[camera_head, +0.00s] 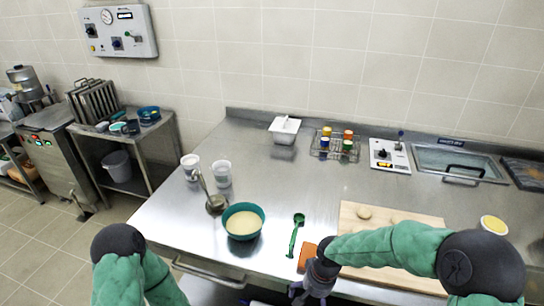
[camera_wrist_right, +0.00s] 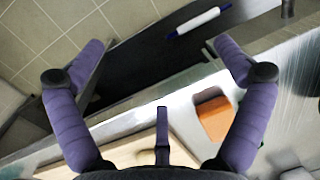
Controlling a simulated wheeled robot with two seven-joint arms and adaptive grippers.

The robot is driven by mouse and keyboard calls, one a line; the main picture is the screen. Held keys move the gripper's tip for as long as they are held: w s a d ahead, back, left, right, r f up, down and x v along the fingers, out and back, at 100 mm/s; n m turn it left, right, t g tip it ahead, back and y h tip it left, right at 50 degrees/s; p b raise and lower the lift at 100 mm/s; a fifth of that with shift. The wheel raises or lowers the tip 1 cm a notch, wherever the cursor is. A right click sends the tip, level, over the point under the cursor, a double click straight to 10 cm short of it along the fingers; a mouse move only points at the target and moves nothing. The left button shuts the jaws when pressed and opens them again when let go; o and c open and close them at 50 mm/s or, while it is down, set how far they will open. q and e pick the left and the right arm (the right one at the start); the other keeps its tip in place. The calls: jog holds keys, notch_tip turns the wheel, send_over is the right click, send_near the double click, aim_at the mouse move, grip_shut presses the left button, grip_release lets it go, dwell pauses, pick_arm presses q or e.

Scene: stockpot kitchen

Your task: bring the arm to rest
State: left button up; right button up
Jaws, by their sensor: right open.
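My right arm (camera_head: 390,247) comes in from the right, across the front of the wooden board (camera_head: 362,213). My right gripper (camera_head: 312,288) hangs at the counter's front edge, close to an orange block (camera_head: 306,258) that it partly hides. In the right wrist view my right gripper (camera_wrist_right: 160,52) has its purple fingers spread wide with nothing between them. The orange block (camera_wrist_right: 215,118) lies beside the right-hand finger there. My left arm (camera_head: 130,270) shows at the lower left; its gripper is out of view.
A teal bowl (camera_head: 243,231) of pale contents, a ladle (camera_head: 215,203), two white cups and a green spoon (camera_head: 296,232) stand left of the right gripper. A jar rack (camera_head: 338,146) and a sink (camera_head: 458,163) are farther back. The middle of the counter is clear.

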jog(key=s+f+y+b, duration=0.1)
jog(key=s+f, duration=0.5)
jog(key=f, duration=0.5)
jog(key=s+a+f+y+b, duration=0.1)
jog(key=s+f, duration=0.6)
jog(key=f, duration=0.3)
jog(key=shift+s+a+f+t+b, duration=0.3)
jog(key=shift+f+t, duration=0.1)
jog(key=shift+w+a, duration=0.1)
